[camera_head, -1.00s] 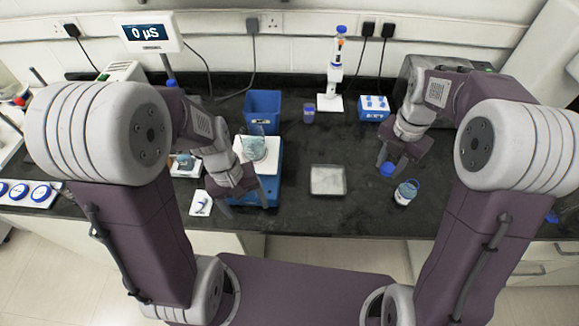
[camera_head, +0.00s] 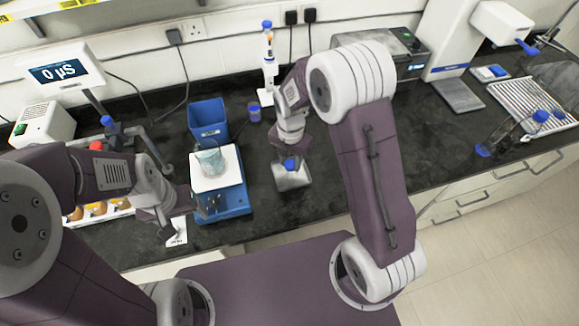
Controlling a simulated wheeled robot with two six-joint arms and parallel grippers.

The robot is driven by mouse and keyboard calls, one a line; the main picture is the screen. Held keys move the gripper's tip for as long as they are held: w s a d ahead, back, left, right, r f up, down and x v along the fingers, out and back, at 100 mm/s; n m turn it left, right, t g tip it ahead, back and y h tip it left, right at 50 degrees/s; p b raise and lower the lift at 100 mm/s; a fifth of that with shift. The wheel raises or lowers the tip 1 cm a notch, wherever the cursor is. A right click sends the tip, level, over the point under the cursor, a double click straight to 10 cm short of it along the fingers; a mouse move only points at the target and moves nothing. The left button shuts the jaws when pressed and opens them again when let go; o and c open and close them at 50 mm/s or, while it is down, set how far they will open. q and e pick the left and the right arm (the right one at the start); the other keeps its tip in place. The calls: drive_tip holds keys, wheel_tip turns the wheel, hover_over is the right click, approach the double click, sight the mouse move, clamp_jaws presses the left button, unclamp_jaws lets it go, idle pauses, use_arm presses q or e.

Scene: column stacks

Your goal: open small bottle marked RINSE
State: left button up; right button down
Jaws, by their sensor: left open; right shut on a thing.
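No small bottle marked RINSE shows now; my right arm covers part of the bench to the right of the tray.
Behind are a blue bin (camera_head: 207,121), a small blue-capped jar (camera_head: 254,112) and a pipette stand (camera_head: 269,70). A display (camera_head: 66,73) stands at the left. A white rack (camera_head: 527,108) and glassware are at the far right.

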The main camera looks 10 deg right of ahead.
sight(291, 164)
drive_tip(key=shift+s+d+f, duration=0.1)
drive_tip(key=shift+f, duration=0.2)
wheel_tip(291, 164, down, 3)
drive_tip(key=shift+r, duration=0.1)
drive_tip(key=shift+f, duration=0.4)
drive_tip(key=shift+f, duration=0.15)
drive_tip(key=c, duration=1)
unclamp_jaws()
